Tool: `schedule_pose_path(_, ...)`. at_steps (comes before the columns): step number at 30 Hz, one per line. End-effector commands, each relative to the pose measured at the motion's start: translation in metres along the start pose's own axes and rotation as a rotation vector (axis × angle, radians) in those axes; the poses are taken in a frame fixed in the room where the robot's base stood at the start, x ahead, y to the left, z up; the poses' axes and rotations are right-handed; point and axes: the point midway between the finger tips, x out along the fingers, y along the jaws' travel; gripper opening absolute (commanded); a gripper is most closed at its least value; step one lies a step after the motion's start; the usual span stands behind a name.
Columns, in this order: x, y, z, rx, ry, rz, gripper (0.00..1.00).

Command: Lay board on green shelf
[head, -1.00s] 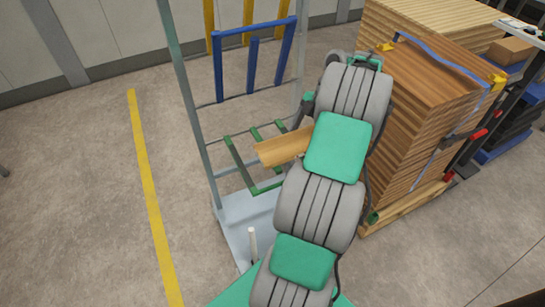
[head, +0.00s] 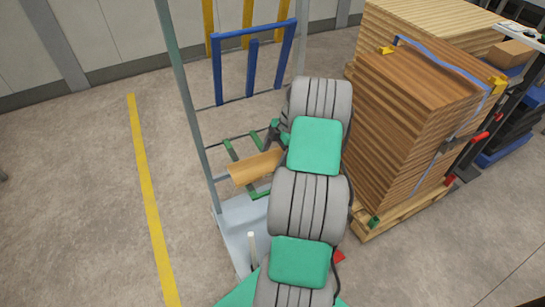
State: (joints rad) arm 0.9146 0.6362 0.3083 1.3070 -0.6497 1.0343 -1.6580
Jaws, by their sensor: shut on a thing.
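A light wooden board (head: 254,168) shows in the head view, left of my arm, over the green shelf (head: 231,150) of the rack. My gripper (head: 272,140) is mostly hidden behind my arm; a dark part of it shows at the board's right end, and it is shut on the board. The board covers the middle of the green shelf, whose bars show behind and in front of it. I cannot tell whether the board touches the shelf.
The rack has grey posts (head: 183,85), a blue shelf (head: 255,32) and yellow shelves (head: 247,15) higher up, and a pale base (head: 232,224). A strapped stack of brown boards (head: 400,130) stands close on the right. The floor left of the rack is clear, with a yellow line (head: 150,205).

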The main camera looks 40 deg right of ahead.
Motion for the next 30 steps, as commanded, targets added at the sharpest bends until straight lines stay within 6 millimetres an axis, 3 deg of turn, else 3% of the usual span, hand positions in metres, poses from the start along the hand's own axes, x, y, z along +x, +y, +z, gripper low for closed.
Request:
schedule_pose_path(6, 0.002, 0.000, 0.001, -0.002, -0.001, 0.001, 0.19)
schedule_pose_path(7, 0.003, 0.000, 0.001, -0.001, 0.000, 0.000, 0.87)
schedule_pose_path(9, 0.002, 0.000, 0.001, -0.001, 0.000, 0.000, 0.92)
schedule_pose_path(12, 0.001, 0.000, 0.001, -0.001, 0.000, 0.000, 1.00)
schedule_pose_path(22, -0.007, 0.001, -0.001, -0.002, -0.001, 0.002, 1.00)
schedule_pose_path(26, -0.033, 0.001, 0.000, -0.002, -0.003, 0.003, 1.00)
schedule_pose_path(30, -0.073, 0.001, 0.000, -0.002, -0.002, 0.003, 1.00)
